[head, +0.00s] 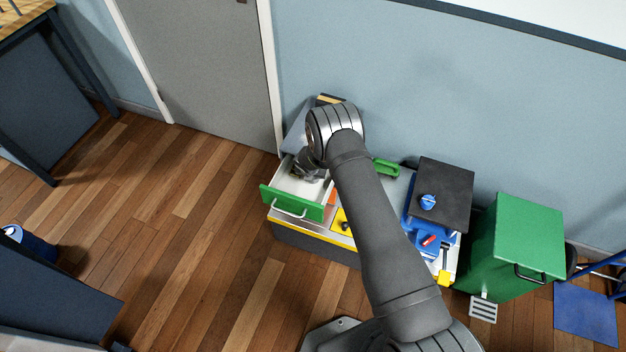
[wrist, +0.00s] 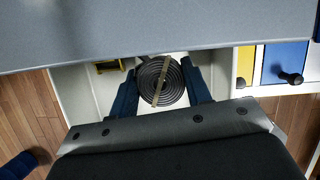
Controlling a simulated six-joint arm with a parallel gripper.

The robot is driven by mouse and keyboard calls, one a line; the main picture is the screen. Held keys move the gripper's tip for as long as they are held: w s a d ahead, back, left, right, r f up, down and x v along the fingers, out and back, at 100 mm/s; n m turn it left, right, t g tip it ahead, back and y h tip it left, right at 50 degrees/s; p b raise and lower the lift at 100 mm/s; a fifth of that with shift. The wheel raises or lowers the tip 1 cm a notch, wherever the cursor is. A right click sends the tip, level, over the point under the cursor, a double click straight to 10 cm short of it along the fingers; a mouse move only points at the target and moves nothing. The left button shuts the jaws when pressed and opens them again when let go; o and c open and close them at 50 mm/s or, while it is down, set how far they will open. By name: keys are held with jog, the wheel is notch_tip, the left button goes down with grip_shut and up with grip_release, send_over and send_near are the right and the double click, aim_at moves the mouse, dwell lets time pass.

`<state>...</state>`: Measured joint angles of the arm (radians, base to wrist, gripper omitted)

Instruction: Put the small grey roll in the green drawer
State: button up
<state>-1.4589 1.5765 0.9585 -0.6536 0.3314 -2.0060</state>
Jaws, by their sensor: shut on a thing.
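The green drawer (head: 283,202) stands pulled open at the left end of the low cabinet, with a white inside. My gripper (head: 312,178) is at this drawer, partly hidden by my own wrist. In the wrist view, the two dark blue fingers of my gripper (wrist: 161,80) are shut on the small grey roll (wrist: 158,92). The roll is a dark, tightly wound coil with a tan band across it. The white drawer inside (wrist: 85,100) shows behind and around the roll. I cannot tell whether the roll touches the drawer's floor. The roll is hidden in the head view.
A grey surface (wrist: 150,30) crosses the top of the wrist view, close beyond the fingers. A small yellow object (wrist: 108,67) is left of the roll. A blue panel with a black knob (wrist: 290,78) is at right. A green bin (head: 523,240) stands right of the cabinet.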

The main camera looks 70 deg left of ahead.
jog(key=shift+f, duration=2)
jog(key=shift+f, duration=0.1)
jog(key=o, duration=1)
jog(key=shift+f, duration=0.1)
jog(key=shift+s+d+r, duration=0.1)
jog(key=shift+r, duration=0.55)
jog(key=v, duration=1.1)
jog(key=shift+d, duration=0.1)
jog(key=shift+f, duration=0.15)
jog(key=shift+x, duration=5.9)
